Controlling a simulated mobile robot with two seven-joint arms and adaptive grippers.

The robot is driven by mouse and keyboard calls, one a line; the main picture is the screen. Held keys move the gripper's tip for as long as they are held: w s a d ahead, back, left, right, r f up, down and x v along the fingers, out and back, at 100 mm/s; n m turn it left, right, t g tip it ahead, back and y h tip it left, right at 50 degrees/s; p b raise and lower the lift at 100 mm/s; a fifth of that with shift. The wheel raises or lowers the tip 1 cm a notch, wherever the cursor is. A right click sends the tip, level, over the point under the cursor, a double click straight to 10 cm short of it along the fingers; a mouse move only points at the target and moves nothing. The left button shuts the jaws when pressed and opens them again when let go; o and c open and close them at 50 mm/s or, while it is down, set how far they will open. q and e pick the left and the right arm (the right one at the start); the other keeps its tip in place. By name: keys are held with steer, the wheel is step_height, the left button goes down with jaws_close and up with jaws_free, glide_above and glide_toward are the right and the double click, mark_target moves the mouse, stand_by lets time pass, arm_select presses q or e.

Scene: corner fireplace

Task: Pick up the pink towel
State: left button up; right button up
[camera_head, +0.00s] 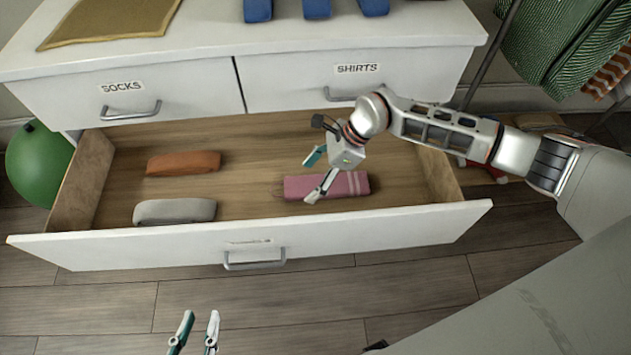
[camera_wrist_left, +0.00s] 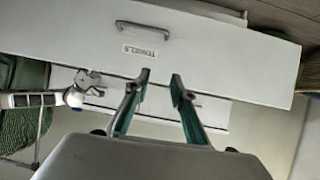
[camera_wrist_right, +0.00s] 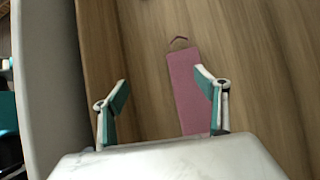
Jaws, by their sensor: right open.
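The pink towel (camera_head: 345,184) lies folded in the open drawer, on its right part, with pale stripes at one end. My right gripper (camera_head: 313,177) is open and empty above the towel's left end. In the right wrist view the towel (camera_wrist_right: 186,95) lies below, partly covered by the right-hand finger of the right gripper (camera_wrist_right: 161,78). I cannot tell the exact height between them. My left gripper (camera_head: 200,318) is open and empty in front of the drawer; its fingers also show in the left wrist view (camera_wrist_left: 161,75).
The open drawer (camera_head: 240,240) also holds an orange towel (camera_head: 183,163) and a grey towel (camera_head: 174,211) at left. Shut drawers labelled socks (camera_head: 190,88) and shirts (camera_head: 420,72) are above it. A green ball (camera_head: 38,165) stands at left. The floor in front is clear.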

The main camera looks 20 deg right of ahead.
mark_target(318, 184)
steer(key=w+d+f, duration=0.1)
steer(key=d, duration=0.1)
steer(key=d+f+h, duration=0.1)
steer(key=d, duration=0.1)
steer(key=w+d+f+h+b, duration=0.1)
steer(key=d, duration=0.1)
steer(key=shift+w+d+f+n, duration=0.15)
steer(key=shift+w+f+n, duration=0.2)
steer(key=shift+f+n, duration=0.05)
steer(key=shift+f+h, duration=0.3)
steer(key=shift+b+x, duration=0.65)
steer(key=shift+x, duration=0.85)
steer(key=x, duration=0.2)
steer(key=b+x, duration=0.1)
steer(key=shift+a+f+b, duration=0.3)
steer(key=shift+a, duration=0.1)
steer(key=shift+w+a+f, duration=0.1)
steer(key=shift+f, duration=0.05)
steer(key=shift+w+r, duration=0.15)
steer(key=shift+r, duration=0.15)
arm_select(q)
steer(key=d, duration=0.1)
steer(key=d+n, duration=0.1)
steer(key=d+n+h, duration=0.1)
steer(key=shift+w+t, duration=0.25)
steer(key=shift+t, duration=0.05)
arm_select(e)
steer(key=c, duration=1.3)
